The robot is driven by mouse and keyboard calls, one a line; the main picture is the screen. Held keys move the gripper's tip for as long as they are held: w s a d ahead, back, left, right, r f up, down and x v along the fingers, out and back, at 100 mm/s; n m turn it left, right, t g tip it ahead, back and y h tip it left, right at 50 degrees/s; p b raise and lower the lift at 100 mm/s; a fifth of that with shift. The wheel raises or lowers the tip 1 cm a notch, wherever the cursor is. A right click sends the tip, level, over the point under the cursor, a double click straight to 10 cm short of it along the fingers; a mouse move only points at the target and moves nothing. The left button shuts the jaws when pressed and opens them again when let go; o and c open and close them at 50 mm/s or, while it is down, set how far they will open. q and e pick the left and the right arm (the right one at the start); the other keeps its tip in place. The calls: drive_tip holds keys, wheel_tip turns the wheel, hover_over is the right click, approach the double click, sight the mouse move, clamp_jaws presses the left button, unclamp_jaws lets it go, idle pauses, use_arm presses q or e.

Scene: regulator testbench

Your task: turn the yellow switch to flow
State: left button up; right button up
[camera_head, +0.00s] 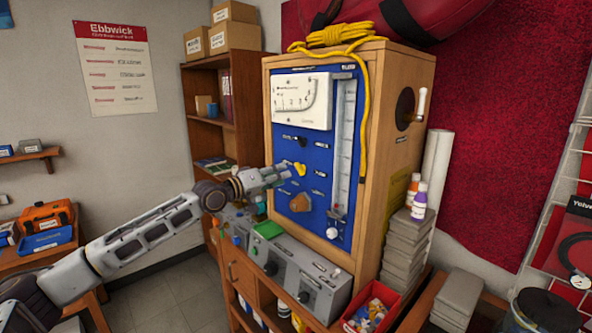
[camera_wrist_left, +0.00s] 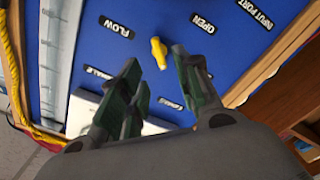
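The yellow switch (camera_head: 300,169) sits on the blue panel (camera_head: 312,151) of the wooden cabinet. In the left wrist view the switch (camera_wrist_left: 158,52) shows just beyond my fingers, near the FLOW (camera_wrist_left: 117,27) and OPEN (camera_wrist_left: 203,22) labels, which appear upside down. My left gripper (camera_head: 284,174) reaches in from the left, close to the switch. In the left wrist view its fingers (camera_wrist_left: 162,88) are spread with a gap between them. Contact is not visible. My right gripper is not in view.
A brown knob (camera_head: 300,203) sits below the switch, and a white gauge (camera_head: 302,101) above. Grey control boxes (camera_head: 303,276) stand in front of the panel's foot. A yellow rope (camera_head: 366,120) hangs down the cabinet edge. A red bin (camera_head: 371,308) is at the lower right.

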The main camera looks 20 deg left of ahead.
sight(297, 169)
use_arm(q)
drive_tip(key=shift+p+x, duration=0.5)
drive_tip(key=shift+x, duration=1.25)
drive_tip(key=shift+p+x, duration=0.4)
drive_tip(key=shift+x, duration=1.15)
drive_tip(key=shift+w+d, duration=0.2)
drive_tip(key=shift+w, duration=0.25)
clamp_jaws()
